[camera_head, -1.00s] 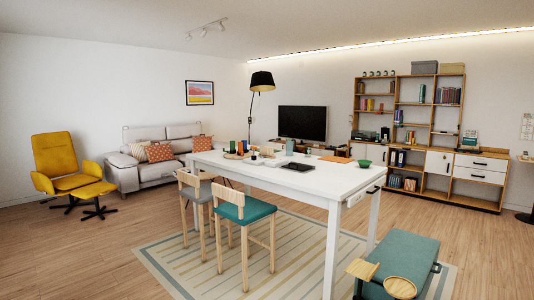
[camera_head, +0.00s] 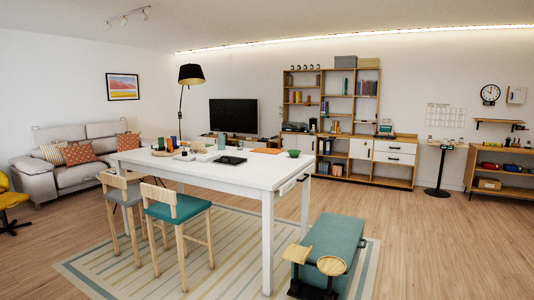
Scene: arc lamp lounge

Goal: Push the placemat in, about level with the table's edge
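The white table (camera_head: 225,172) stands in the middle of the room, some way off. A flat orange-brown piece (camera_head: 267,151), which looks like the placemat, lies near the table's far right edge. It is too small to tell whether it hangs over the edge. Neither of my grippers shows in this view.
A dark flat item (camera_head: 230,160), a green bowl (camera_head: 294,153) and several small items stand on the table. A teal chair (camera_head: 178,206) and a grey chair (camera_head: 125,188) are at its near side. A teal bench (camera_head: 331,247) stands to its right. The floor at right is open.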

